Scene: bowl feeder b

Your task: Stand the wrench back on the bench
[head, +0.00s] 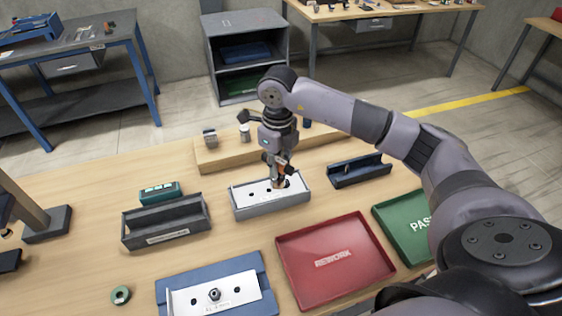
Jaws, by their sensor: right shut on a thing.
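My right gripper (278,178) points down over the grey box with a white holed top (258,206) in the middle of the bench (85,205). It is shut on a small orange-and-dark thing, apparently the wrench (284,183). The fingers partly hide it, so its full shape does not show. It is low over the right end of the white top; I cannot tell whether it touches. My left gripper is not seen.
Around the box are a dark open tray (165,223), a dark-blue holder (360,172), a red REWORK tray (337,282), a green tray (405,235) and a blue fixture (262,290). A wooden block (213,157) stands behind. Bare bench shows at the left.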

